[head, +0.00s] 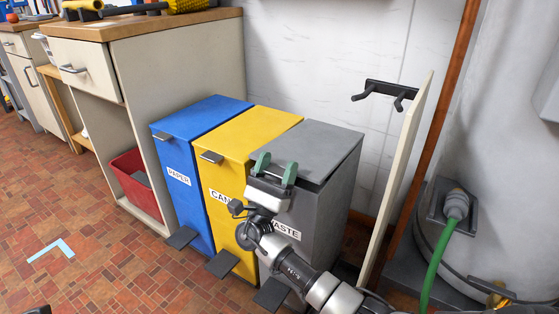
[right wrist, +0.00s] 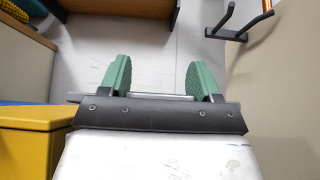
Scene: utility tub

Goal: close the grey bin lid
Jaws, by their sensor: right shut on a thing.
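The grey bin, labelled WASTE, stands at the right end of a row of three bins in the head view. Its grey lid (head: 322,147) lies almost level on top, with a dark gap under its front right edge. I cannot tell whether it is fully down. My right gripper (head: 276,169) is at the lid's front edge, its green fingers apart. In the right wrist view, the right gripper (right wrist: 156,80) is shut on a thin grey bar between the fingers, which looks like the lid's handle. My left gripper is not in view.
The yellow bin (head: 250,138) and blue bin (head: 197,118) stand close on the left, lids down. A panel (head: 401,180) and black wall hook (head: 385,90) are on the right. A red box (head: 135,182) sits under the counter. The tiled floor at left is mostly clear.

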